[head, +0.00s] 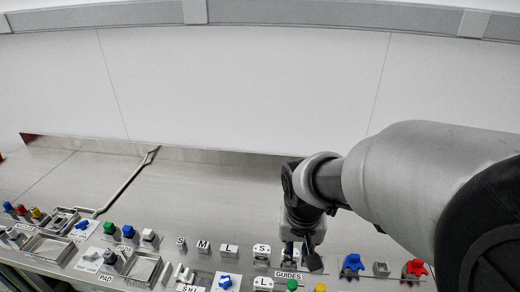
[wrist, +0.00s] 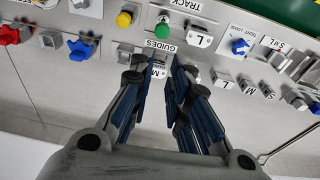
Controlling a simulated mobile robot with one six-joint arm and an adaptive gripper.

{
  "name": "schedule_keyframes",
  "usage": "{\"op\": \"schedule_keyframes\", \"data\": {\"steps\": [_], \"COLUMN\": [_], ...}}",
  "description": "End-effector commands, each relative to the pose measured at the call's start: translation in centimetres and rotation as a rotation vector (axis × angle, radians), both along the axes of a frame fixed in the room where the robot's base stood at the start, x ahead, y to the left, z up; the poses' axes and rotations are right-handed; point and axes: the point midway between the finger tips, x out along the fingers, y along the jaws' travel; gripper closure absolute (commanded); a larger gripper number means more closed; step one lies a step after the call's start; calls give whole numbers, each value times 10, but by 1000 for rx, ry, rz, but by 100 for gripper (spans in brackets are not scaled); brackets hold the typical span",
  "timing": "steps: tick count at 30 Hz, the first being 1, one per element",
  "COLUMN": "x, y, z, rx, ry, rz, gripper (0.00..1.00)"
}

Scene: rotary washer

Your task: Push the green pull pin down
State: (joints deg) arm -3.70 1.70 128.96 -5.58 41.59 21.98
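A round green knob (wrist: 163,24), which looks like a green pull pin, stands next to the GUIDES label in the wrist view. It lies just beyond my fingertips, apart from them. In the head view this green knob (head: 292,285) is at the bottom edge, below my gripper (head: 301,262). Another green-topped knob (head: 109,228) stands in the left row near the pads. My gripper also shows in the wrist view (wrist: 168,66), with its two blue-padded fingers apart and nothing held.
A yellow knob (wrist: 124,19) stands left of the green one. An L block (wrist: 199,38) is to its right. Blue (head: 352,264) and red (head: 415,268) star knobs are right of my gripper. The steel surface (head: 215,195) behind the row is clear.

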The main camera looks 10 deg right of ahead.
Motion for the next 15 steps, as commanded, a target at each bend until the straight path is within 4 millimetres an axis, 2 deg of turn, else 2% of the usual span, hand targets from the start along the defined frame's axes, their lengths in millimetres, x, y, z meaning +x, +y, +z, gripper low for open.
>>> {"op": "schedule_keyframes", "data": {"steps": [6, 8, 15], "x": [7, 7, 13], "y": [1, 0, -3], "z": [-15, -24, -75], "rx": [-1, -1, -2], "ry": [13, 13, 16], "rz": [-11, -11, -11], "gripper": [100, 100, 100]}}
